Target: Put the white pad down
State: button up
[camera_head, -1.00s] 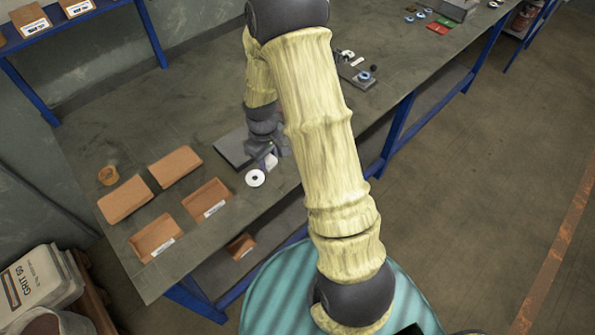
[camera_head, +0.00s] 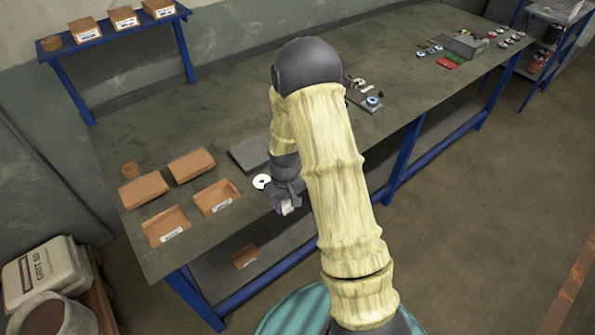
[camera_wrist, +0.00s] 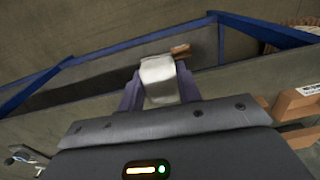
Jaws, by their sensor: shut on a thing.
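My gripper (camera_head: 287,203) is shut on the white pad (camera_wrist: 159,76), a small white block between its two fingers in the wrist view. In the head view the pad (camera_head: 288,207) shows as a small white patch below the fingers. The gripper is near the front edge of the workbench (camera_head: 240,110) and appears to hang just past it. How high it is cannot be told. A white disc with a dark hole (camera_head: 261,182) lies on the bench just left of the gripper.
A dark grey plate (camera_head: 250,154) lies behind the disc, partly hidden by my arm. Two open brown trays (camera_head: 165,226) (camera_head: 215,197) and two brown boxes (camera_head: 152,190) (camera_head: 191,164) stand at the left. A small brown box (camera_head: 244,257) is on the lower shelf.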

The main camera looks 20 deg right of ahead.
notch_tip(320, 180, down, 7)
jog(key=m, duration=0.3)
jog(key=shift+a, duration=0.1)
